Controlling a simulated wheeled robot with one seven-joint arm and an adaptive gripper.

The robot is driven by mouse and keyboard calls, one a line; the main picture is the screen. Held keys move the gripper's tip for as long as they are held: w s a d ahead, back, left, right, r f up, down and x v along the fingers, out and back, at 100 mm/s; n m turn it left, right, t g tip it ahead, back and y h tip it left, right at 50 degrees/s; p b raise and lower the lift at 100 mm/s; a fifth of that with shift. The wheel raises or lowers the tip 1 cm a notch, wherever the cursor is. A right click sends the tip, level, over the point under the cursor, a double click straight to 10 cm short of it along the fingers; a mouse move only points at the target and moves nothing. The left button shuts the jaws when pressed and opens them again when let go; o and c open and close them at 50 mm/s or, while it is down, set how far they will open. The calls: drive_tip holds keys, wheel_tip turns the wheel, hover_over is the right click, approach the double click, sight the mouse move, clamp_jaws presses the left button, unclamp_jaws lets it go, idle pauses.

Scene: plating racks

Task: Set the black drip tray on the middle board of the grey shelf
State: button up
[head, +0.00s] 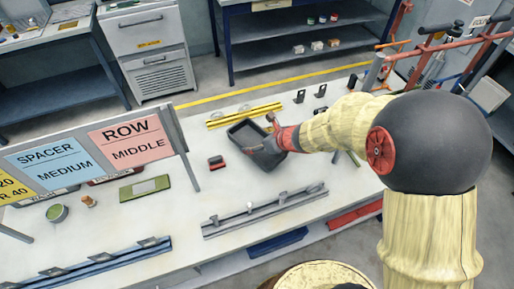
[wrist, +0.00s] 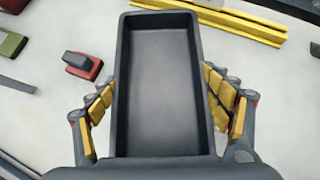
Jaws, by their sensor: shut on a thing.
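The black drip tray (head: 246,134) is a long, shallow, open box at the middle of the white table in the head view. It fills the middle of the wrist view (wrist: 158,60), and its inside looks empty. No grey shelf is clearly recognisable in these views.
The white table (head: 150,215) holds a yellow rail (head: 243,115) behind the tray, a red-and-black block (head: 216,162) to its left and a grey rail (head: 265,211) in front. A sign board (head: 95,158) stands at left. A blue-framed bench (head: 290,48) with lower boards stands across the aisle.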

sight(257, 145)
drive_tip(key=shift+w+f+b, duration=0.25)
drive_tip(key=shift+f+b, duration=0.2)
drive_tip(key=shift+f, duration=0.55)
drive_tip(key=shift+w+f+b, duration=0.2)
drive_tip(key=shift+f+b, duration=0.25)
drive_tip(key=shift+f, duration=0.5)
drive_tip(key=shift+f, duration=0.2)
drive_tip(key=o, duration=1)
drive_tip(key=shift+r, duration=0.1)
